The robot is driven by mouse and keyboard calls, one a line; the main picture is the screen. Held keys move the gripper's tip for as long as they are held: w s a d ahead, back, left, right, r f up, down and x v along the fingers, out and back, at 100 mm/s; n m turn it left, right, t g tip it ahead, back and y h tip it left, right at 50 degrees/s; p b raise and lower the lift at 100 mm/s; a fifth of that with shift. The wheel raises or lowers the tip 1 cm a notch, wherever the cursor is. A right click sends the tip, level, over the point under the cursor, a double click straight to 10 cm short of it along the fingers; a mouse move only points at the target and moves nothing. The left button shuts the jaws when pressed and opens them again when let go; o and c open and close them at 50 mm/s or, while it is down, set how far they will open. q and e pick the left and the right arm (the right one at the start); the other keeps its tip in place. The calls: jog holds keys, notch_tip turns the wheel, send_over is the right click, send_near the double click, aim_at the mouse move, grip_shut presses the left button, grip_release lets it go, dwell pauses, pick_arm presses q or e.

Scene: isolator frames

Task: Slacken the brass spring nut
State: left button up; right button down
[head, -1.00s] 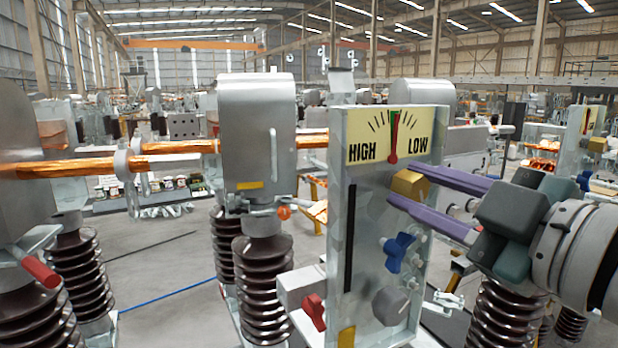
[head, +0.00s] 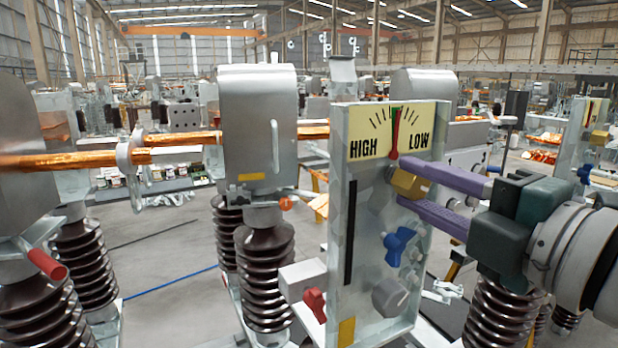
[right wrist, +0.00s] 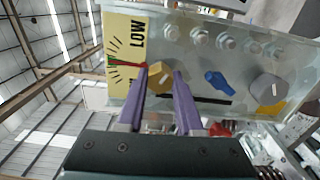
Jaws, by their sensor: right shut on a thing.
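The brass spring nut (head: 408,184) is a gold block on the grey panel (head: 346,280), just below the HIGH–LOW dial (head: 386,134). It also shows in the right wrist view (right wrist: 159,78). My right gripper (head: 418,183), with purple fingers, comes in from the right and is shut on the nut, one finger above and one below in the head view. The dial's red needle (head: 396,138) stands near upright over a small green mark, between HIGH and LOW. My left gripper is not in view.
Below the nut sit a blue wing knob (head: 399,245), a grey round knob (head: 391,298) and a red knob (head: 315,304). Bolts line the panel's right edge. A metal housing (head: 258,130) on a brown ribbed insulator (head: 264,280) stands left of the panel.

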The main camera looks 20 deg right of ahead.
jog(key=shift+n, duration=0.3)
jog(key=c, duration=0.6)
grip_release()
jog(key=shift+o, duration=0.2)
jog(key=shift+s, duration=0.1)
jog(key=shift+s+f+b, duration=0.15)
jog(key=shift+s+b, duration=0.15)
jog(key=s+b, duration=0.2)
jog(key=s, duration=0.1)
jog(key=shift+s+d+f, duration=0.15)
jog(key=shift+s+f, duration=0.05)
jog(key=shift+s, duration=0.1)
send_near(419, 194)
jog(key=shift+s+r, duration=0.1)
jog(key=shift+r, duration=0.35)
